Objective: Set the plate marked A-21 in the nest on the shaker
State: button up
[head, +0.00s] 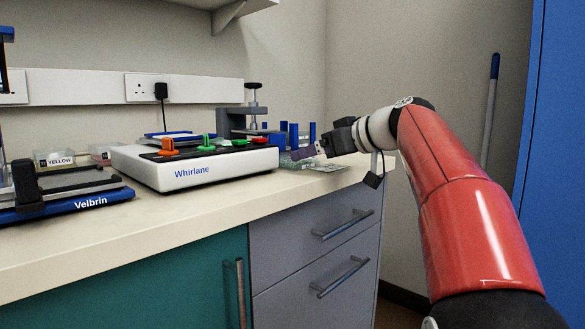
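My gripper (322,149) is at the right end of the bench, low over the worktop and pointing left. Its fingertips are small and dark here, and I cannot tell whether they are open or shut. A dark purplish piece shows at the fingertips; I cannot tell if it is held. A clear, greenish plate-like item (298,162) lies on the bench just under the gripper. No A-21 mark is readable. Two devices stand on the bench: a white one marked Whirlane (205,175) with coloured clips on top, and a blue-based one marked Velbrin (75,203). Neither is labelled as the shaker.
A grey clamp-like stand (235,120) and blue posts (294,135) stand behind the Whirlane device. The bench's front strip (190,210) is clear. A wall shelf (215,8) hangs above.

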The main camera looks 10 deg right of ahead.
aim_at(287, 159)
jog(key=x, duration=0.7)
jog(key=shift+w+a+r, duration=0.1)
jog(key=shift+w, duration=0.15)
jog(key=c, duration=0.8)
jog(key=shift+r+p, duration=0.1)
jog(key=shift+p, duration=0.2)
